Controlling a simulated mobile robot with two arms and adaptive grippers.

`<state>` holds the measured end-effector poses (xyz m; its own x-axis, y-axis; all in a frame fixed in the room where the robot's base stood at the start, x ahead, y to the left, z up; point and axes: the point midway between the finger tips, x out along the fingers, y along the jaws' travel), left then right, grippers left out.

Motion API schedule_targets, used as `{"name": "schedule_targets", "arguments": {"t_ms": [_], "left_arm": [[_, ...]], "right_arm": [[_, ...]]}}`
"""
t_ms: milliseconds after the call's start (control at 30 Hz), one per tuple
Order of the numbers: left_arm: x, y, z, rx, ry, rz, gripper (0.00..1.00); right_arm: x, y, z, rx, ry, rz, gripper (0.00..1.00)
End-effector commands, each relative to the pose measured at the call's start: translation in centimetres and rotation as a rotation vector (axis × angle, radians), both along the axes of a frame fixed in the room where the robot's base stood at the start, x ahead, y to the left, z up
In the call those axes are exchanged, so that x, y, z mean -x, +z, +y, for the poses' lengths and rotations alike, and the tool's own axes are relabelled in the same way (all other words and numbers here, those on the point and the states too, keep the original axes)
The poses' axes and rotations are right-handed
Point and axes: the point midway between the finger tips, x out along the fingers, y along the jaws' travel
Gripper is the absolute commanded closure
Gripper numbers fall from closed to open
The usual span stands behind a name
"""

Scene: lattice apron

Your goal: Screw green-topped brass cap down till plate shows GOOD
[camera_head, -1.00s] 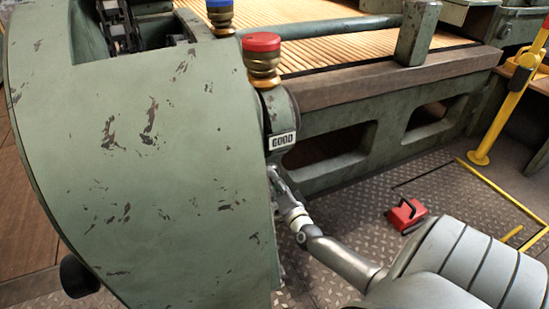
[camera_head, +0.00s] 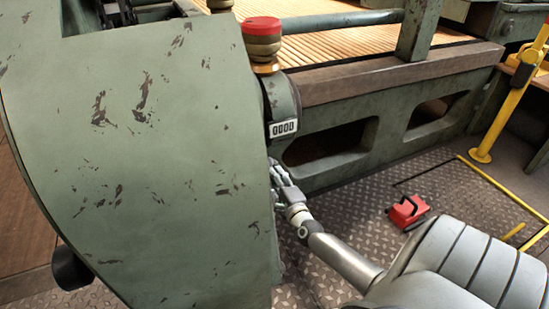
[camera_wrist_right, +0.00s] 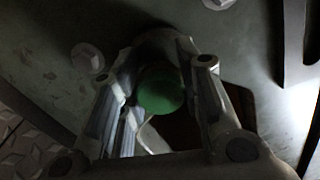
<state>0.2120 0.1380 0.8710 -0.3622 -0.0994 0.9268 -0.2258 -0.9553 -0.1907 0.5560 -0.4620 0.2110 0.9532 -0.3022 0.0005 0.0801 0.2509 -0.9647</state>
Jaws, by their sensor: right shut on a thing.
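The green-topped cap (camera_wrist_right: 161,92) shows in the right wrist view between the two fingers of my right gripper (camera_wrist_right: 158,85); its brass sides are mostly hidden. The fingers are shut on it. In the head view my right gripper (camera_head: 278,172) reaches in low behind the edge of the green housing, which partly hides it, and the green-topped cap is hidden. The small white plate (camera_head: 283,128) sits on the housing's side above the gripper; its tiny lettering looks like GOOD or 0000, too small to be sure. My left gripper is not in view.
A red-topped brass cap (camera_head: 263,38) stands above the plate. The large green housing (camera_head: 140,180) fills the left. A red box (camera_head: 408,211) with a black handle lies on the metal floor (camera_head: 370,200). A yellow post (camera_head: 505,112) stands at right.

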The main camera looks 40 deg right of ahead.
Motion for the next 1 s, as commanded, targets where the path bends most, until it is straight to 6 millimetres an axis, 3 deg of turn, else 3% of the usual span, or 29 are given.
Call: {"name": "schedule_targets", "arguments": {"t_ms": [667, 700, 833, 1000], "left_arm": [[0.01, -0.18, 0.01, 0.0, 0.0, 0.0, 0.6], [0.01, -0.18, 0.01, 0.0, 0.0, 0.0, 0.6], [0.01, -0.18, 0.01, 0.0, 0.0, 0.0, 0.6], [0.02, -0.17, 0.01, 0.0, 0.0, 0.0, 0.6]], "right_arm": [[0.07, -0.11, -0.08, -0.059, -0.001, -0.016, 0.92], [0.07, -0.11, -0.08, -0.059, -0.001, -0.016, 0.64], [0.05, -0.08, -0.06, -0.059, -0.001, -0.016, 0.47], [0.02, -0.03, -0.04, -0.058, -0.001, -0.017, 0.45]]}}
